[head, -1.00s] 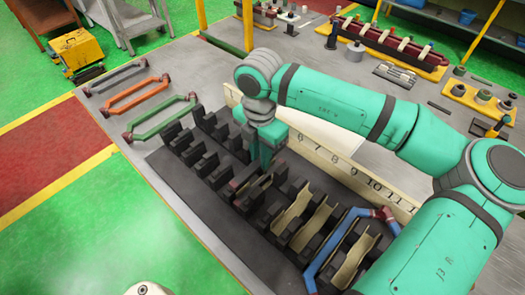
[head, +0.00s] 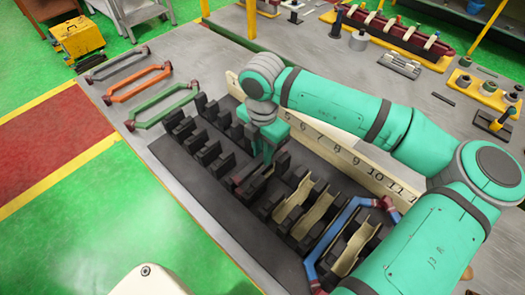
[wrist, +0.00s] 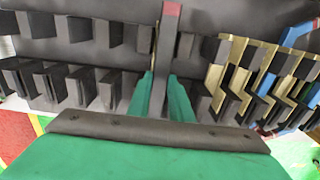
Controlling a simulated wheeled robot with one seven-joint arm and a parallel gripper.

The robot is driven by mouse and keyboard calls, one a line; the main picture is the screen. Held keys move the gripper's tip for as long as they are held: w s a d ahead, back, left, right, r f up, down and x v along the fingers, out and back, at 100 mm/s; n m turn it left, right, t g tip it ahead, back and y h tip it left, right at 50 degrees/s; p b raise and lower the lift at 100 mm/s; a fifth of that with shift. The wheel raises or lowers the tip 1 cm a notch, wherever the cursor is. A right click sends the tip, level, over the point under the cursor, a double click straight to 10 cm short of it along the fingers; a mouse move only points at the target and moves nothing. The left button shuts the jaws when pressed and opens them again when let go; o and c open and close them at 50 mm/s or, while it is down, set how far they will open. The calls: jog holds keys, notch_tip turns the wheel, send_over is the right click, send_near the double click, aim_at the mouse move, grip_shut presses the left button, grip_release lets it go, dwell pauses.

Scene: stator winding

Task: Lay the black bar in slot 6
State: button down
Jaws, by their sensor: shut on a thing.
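My gripper (head: 268,150) is over the middle of the black slotted rack (head: 185,180), shut on the black bar. In the wrist view the black bar (wrist: 166,60) is a dark strip with a red end, pointing away between the green fingers (wrist: 162,98). It lines up with a gap between the black blocks, by a thin beige liner edge. I cannot tell whether it touches the slot floor. The beige number board (head: 330,148) shows numbers from about 5 to 11; my gripper is near its low-number end and hides part of it.
Beige liners (head: 292,200) fill slots to the right of my gripper. A blue bar (head: 340,225) lies across the right slots. Grey (head: 115,65), orange (head: 137,85) and green (head: 162,107) frame-like bars lie at the table's left. Left slots look empty.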

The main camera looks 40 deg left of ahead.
jog(key=shift+f, duration=2.55)
dwell(0.9)
jog(key=c, duration=1.5)
grip_release()
jog(key=shift+r, duration=0.85)
jog(key=shift+r, duration=3.75)
notch_tip(320, 180, up, 11)
send_over(263, 169)
jog(key=shift+s+f, duration=0.1)
